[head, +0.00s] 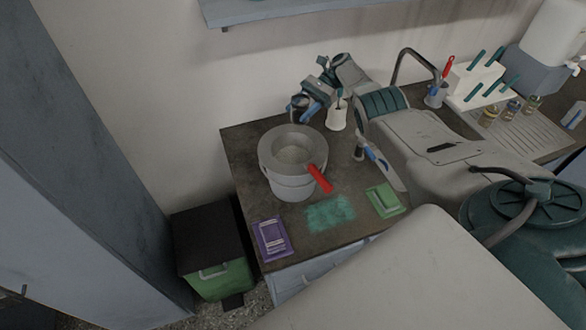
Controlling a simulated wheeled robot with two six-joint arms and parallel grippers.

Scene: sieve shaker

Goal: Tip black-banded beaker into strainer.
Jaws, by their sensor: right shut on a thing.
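A strainer with a red handle (320,178) rests on a round light-grey pot (291,187) near the left end of the counter. Its handle points toward the front right. My right gripper (311,104) reaches in from the right, behind the pot. It is shut on a small beaker (297,107) with a dark band, held above and behind the strainer, apart from it. The beaker is small and partly covered by the gripper, so its contents and exact tilt are unclear. My left gripper is not in view.
A white brush holder (337,118) stands close behind the pot. A purple packet (270,239), teal cloth (330,211) and green sponge (384,200) lie in front. A green bin with a black lid (215,253) stands left of the counter (245,165). A shelf (290,8) hangs above.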

